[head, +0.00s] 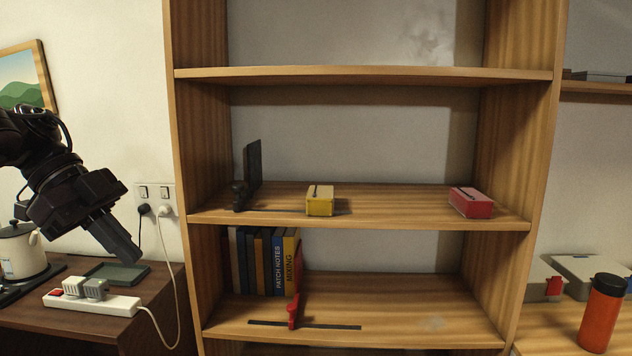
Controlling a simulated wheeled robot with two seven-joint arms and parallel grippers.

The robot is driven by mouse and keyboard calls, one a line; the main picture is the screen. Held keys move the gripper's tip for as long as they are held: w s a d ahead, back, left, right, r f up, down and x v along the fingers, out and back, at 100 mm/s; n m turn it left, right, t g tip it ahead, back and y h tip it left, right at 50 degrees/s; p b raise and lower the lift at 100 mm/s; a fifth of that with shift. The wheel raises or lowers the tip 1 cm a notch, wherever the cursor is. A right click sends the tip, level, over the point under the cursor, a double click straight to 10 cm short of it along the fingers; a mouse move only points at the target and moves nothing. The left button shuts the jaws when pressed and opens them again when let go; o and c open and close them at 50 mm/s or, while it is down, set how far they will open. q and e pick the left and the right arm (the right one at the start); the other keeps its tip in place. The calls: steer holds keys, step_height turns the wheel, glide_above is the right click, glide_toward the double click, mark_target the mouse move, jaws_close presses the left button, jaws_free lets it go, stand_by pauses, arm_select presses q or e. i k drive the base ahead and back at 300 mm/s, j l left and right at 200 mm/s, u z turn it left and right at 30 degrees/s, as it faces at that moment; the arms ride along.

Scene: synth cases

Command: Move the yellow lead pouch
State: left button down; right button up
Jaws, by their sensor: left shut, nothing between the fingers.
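The yellow lead pouch (319,201) is a small box-shaped pouch with a dark strip on top. It sits on the middle shelf (390,207) of the wooden bookcase, near the front edge and left of the middle. A similar red pouch (470,203) sits at the right end of the same shelf. My left gripper (128,252) is shut and empty. It points down in front of the wall, left of the bookcase and well apart from the yellow pouch. My right gripper is not in view.
A black bookend (251,175) stands left of the yellow pouch. Books (279,263) and a red bookend (293,311) are on the shelf below. A power strip (90,300) and a pot (20,250) are on the left table. An orange bottle (602,313) stands at right. The shelf between the pouches is clear.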

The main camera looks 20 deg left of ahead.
mark_target(320, 199)
steer(key=i, duration=1.45)
